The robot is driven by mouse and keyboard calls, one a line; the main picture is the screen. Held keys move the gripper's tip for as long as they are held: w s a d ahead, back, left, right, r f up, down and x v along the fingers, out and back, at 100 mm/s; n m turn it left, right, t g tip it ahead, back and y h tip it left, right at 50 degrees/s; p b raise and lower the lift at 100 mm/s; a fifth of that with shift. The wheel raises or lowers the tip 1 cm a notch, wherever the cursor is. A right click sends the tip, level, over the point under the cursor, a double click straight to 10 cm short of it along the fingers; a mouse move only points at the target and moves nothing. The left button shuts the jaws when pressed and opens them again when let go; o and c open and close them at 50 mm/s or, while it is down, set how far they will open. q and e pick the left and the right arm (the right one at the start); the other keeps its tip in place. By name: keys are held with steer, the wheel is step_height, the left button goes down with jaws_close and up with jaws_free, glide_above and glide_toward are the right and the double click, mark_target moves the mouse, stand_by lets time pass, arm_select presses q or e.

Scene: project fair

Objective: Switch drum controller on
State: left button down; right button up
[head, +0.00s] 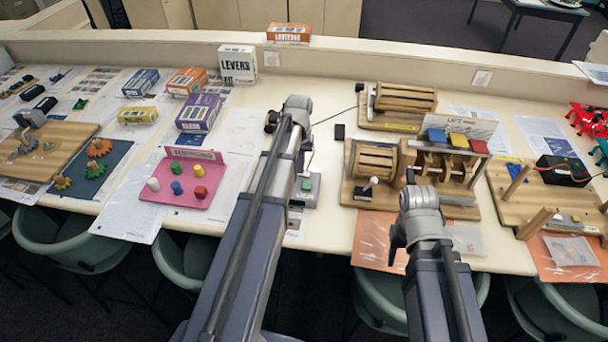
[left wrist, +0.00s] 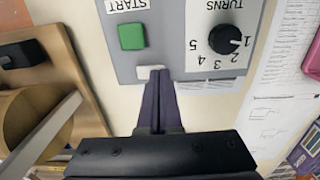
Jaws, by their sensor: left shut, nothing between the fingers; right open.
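The drum controller is a grey box (head: 308,190) right of my left forearm in the head view. In the left wrist view its grey panel (left wrist: 185,65) fills the upper middle. It carries a green START button (left wrist: 132,36), a black TURNS dial (left wrist: 229,39) pointing near 1, and a small white switch (left wrist: 149,72). My left gripper (left wrist: 158,78) is shut and empty. Its tips are right beside the white switch; I cannot tell whether they touch it. My left arm hides part of the box in the head view. My right gripper (head: 410,178) is open, mostly hidden by its wrist, over the wooden drum machine.
The wooden drum machine (head: 372,162) with colored keys stands right of the controller. A pink peg board (head: 182,180) and several boxes, including a purple one (head: 198,112), are at left. A white LEVERS box (head: 238,64) stands by the low back wall.

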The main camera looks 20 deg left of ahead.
arm_select(q)
steer(key=shift+f, duration=0.2)
step_height(320, 180, up, 7)
steer(key=p, duration=0.7)
steer(key=shift+r, duration=0.1)
stand_by(0.4)
steer(key=s+d+f+m+b, duration=0.2)
steer(key=s+d+m+b, duration=0.1)
steer(key=s+d, duration=0.6)
steer(key=s+d+f+m+y+b, duration=0.1)
steer(key=s+d+f+m+b, duration=0.2)
steer(key=s+d, duration=0.7)
steer(key=d, duration=0.5)
steer(key=shift+f+m, duration=0.35)
steer(key=shift+m, duration=0.05)
